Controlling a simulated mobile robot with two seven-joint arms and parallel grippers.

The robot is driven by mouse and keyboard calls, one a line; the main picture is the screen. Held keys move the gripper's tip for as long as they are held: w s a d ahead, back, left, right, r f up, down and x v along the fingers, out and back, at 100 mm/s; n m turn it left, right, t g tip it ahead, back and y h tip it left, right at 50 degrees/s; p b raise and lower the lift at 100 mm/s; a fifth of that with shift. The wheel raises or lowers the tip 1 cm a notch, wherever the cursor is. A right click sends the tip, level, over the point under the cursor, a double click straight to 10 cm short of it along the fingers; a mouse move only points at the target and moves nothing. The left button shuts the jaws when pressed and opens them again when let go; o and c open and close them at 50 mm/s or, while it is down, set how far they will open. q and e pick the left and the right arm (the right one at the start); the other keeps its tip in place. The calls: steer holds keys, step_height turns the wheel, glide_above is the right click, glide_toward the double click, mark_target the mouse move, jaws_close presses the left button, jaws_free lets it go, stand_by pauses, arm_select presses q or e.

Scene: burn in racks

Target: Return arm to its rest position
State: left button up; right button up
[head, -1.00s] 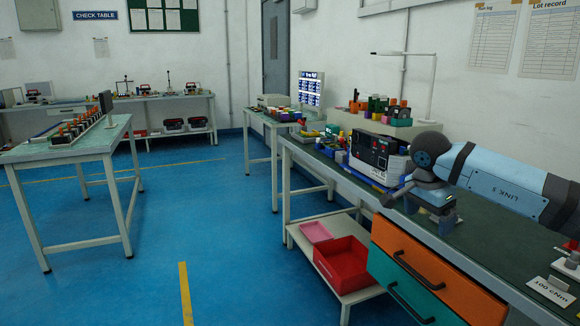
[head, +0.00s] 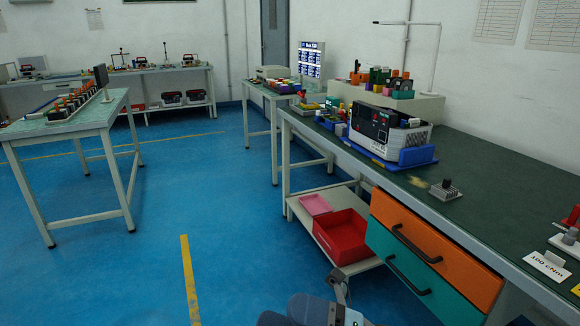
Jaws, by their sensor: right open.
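My right arm shows only as a small part at the bottom edge, in front of the workbench. My right gripper (head: 338,284) is low there, just below the red bin on the lower shelf in the picture. It holds nothing that I can see, and it is open. Most of that arm is out of the picture. My left gripper is not in view.
The green-topped workbench (head: 480,172) stands on the right, with a white and black device (head: 385,132) on a blue base and a small grey block (head: 445,190). Orange (head: 430,240) and teal drawers face me. The blue floor (head: 110,285) is clear at left.

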steer(key=s+d+f+n+t+h, duration=0.15)
steer(key=d+n+t+h, duration=0.35)
steer(key=n, duration=0.7)
steer(key=s+d+f+n+t+h, duration=0.1)
steer(key=d+f+n+t+h, duration=0.35)
steer(key=n, duration=0.75)
steer(key=s+d+f+n+t+h, duration=0.1)
steer(key=d+n+t+h, duration=0.3)
steer(key=n+t, duration=0.55)
arm_select(q)
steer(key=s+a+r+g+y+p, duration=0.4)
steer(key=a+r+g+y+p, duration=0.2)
steer(key=p, duration=3.2)
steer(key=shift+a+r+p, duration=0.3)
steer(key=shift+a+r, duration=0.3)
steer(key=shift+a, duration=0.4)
arm_select(e)
steer(key=s+d+r+n+g+h, duration=0.1)
steer(key=s+d+r+g+h, duration=0.3)
steer(key=d+r+g+h, duration=0.2)
steer(key=shift+d+r+g+h, duration=0.35)
steer(key=shift+g+h, duration=0.3)
steer(key=shift+g, duration=0.35)
steer(key=shift+s+n, duration=0.1)
steer(key=shift+n, duration=0.15)
